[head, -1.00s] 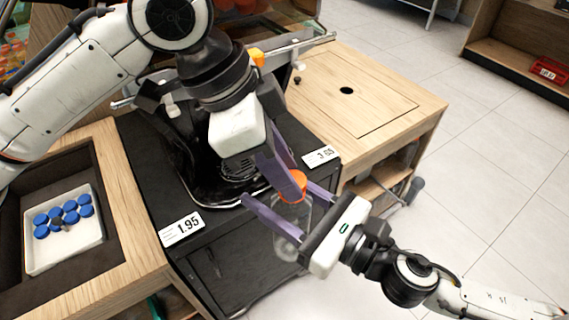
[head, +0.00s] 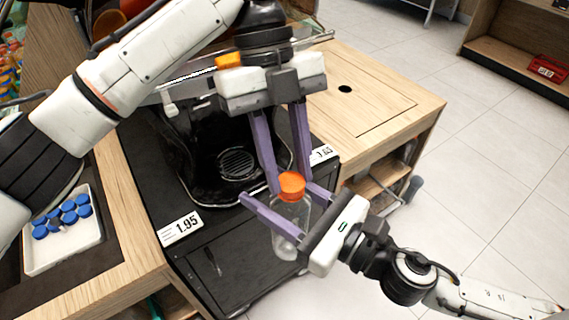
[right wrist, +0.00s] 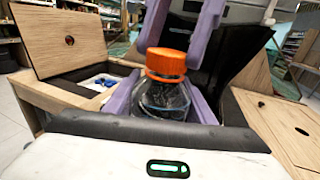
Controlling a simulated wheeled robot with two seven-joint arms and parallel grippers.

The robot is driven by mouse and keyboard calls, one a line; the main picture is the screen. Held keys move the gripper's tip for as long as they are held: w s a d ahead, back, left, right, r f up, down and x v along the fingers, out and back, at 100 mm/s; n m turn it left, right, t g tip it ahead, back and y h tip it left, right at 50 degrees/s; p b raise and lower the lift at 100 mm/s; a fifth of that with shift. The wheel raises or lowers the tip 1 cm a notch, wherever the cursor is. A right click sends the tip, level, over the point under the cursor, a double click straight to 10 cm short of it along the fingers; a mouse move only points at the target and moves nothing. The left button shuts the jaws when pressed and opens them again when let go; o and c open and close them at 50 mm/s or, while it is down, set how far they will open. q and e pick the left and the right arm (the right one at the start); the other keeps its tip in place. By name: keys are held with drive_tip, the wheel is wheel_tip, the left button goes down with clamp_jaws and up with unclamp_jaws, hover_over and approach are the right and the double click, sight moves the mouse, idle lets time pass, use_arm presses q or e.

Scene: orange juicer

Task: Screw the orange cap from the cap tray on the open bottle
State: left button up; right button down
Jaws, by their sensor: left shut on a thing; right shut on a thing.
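The clear bottle (head: 287,222) is upright in front of the black counter in the head view. My right gripper (head: 278,213) is shut around its body; the bottle also shows in the right wrist view (right wrist: 163,100). The orange cap (head: 291,184) sits on top of the bottle's neck and looks level in the right wrist view (right wrist: 166,63). My left gripper (head: 289,184) comes down from above with its purple fingers on either side of the cap, shut on it. The fingers also flank the cap in the right wrist view. The neck's thread is hidden under the cap.
A white tray (head: 68,250) with several blue caps stands in the wooden counter at the left. Price signs reading 1.95 (head: 181,229) and another, partly hidden, stand on the black counter. The black juicer base (head: 200,160) is behind the grippers. A wooden top with a hole (head: 350,100) is at the right.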

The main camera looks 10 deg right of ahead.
use_arm(q)
drive_tip(key=m, duration=0.1)
drive_tip(key=m+y, duration=0.1)
drive_tip(key=m, duration=0.2)
drive_tip(key=shift+d+y, duration=0.25)
drive_tip(key=shift+y, duration=0.15)
drive_tip(key=m, duration=0.2)
drive_tip(key=m+y, duration=0.1)
drive_tip(key=m, duration=0.1)
drive_tip(key=shift+s+d+y, duration=0.1)
drive_tip(key=shift+d+y, duration=0.05)
drive_tip(key=shift+y, duration=0.15)
drive_tip(key=o, duration=1)
drive_tip(key=shift+r, duration=2.25)
drive_tip(key=shift+t, duration=0.3)
drive_tip(key=shift+c, duration=0.4)
